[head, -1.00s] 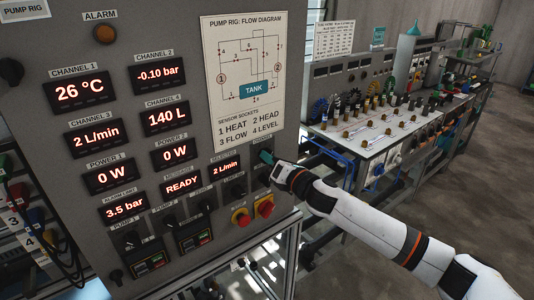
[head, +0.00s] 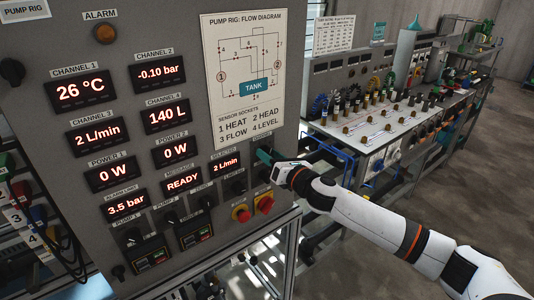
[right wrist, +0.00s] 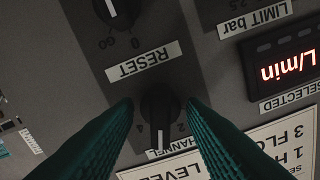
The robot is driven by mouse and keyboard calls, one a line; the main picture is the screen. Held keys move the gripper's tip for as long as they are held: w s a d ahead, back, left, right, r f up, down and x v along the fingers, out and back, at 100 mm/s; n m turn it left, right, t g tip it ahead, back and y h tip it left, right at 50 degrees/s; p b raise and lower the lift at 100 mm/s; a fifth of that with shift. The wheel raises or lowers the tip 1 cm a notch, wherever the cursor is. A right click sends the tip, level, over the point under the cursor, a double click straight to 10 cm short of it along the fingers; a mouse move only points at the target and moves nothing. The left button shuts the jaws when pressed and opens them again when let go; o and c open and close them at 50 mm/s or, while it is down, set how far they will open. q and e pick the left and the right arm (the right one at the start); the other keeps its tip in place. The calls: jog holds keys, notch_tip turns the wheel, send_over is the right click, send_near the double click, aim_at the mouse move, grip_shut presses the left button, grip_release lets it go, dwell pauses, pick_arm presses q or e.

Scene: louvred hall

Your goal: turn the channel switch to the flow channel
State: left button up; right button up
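The channel switch is a black knob with a white pointer line, in the right wrist view (right wrist: 160,106), which shows the panel upside down. Its pointer is toward the CHANNEL label (right wrist: 172,152). My right gripper (right wrist: 157,105) has its two teal fingers on either side of the knob, with a small gap showing on each side. In the head view my right gripper (head: 264,156) is at the panel and hides the switch. The selected display (head: 226,164) reads 2 L/min, the same as the channel 3 display (head: 97,136). The sensor list gives 3 as flow. My left gripper is out of view.
A reset knob (right wrist: 118,10) sits beside the channel switch. The flow diagram (head: 246,75) is above. A bench with several fittings (head: 385,125) stands to the right; open floor lies in front of it.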

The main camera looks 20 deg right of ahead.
jog(key=v, duration=0.7)
dwell(0.3)
jog(key=b+v, duration=0.6)
jog(key=v, duration=0.6)
jog(key=shift+b, duration=0.3)
